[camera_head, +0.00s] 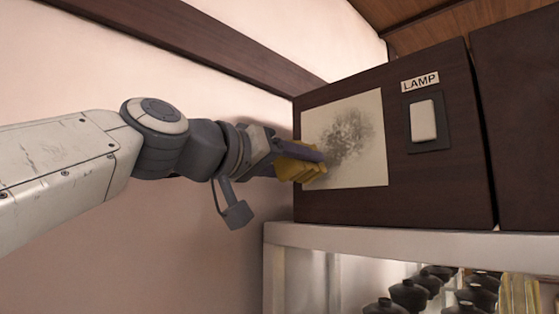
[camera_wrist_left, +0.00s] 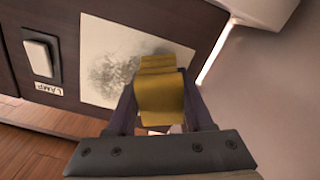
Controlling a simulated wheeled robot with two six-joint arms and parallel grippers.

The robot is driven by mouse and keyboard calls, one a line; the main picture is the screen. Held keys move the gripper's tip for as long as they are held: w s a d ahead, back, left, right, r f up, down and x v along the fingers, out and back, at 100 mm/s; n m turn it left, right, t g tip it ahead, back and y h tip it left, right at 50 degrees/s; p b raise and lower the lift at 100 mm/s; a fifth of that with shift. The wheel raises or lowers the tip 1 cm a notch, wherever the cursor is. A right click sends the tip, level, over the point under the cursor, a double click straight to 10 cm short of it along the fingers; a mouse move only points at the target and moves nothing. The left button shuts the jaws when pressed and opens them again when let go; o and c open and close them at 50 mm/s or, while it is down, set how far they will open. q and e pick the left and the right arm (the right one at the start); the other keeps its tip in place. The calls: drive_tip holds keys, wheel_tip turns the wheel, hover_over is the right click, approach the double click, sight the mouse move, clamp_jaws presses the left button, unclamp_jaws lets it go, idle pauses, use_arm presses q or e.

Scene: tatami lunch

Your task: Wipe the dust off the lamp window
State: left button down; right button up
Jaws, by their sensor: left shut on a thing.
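The lamp window (camera_head: 375,165) is a pale panel on the front of a dark wooden cabinet, with a grey dust smudge (camera_head: 350,136) in its middle and upper part. My left gripper (camera_head: 305,160) is shut on a yellow cloth (camera_head: 290,170) at the window's left edge. The cloth also shows in the left wrist view (camera_wrist_left: 160,98), between the fingers and overlapping the window (camera_wrist_left: 100,45). Whether the cloth touches the window, I cannot tell. The cloth and fingers hide part of the panel. My right gripper is not in view.
A white rocker switch (camera_head: 423,120) under a LAMP label (camera_head: 420,82) is right of the window. Below the cabinet (camera_head: 440,190), a pale shelf (camera_head: 400,240) holds several dark lidded bowls (camera_head: 410,294). A plain wall is at the left.

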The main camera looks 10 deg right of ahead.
use_arm(q)
drive_tip(key=shift+p+x, duration=0.35)
drive_tip(key=shift+x, duration=0.65)
idle(0.5)
drive_tip(key=shift+s, duration=0.1)
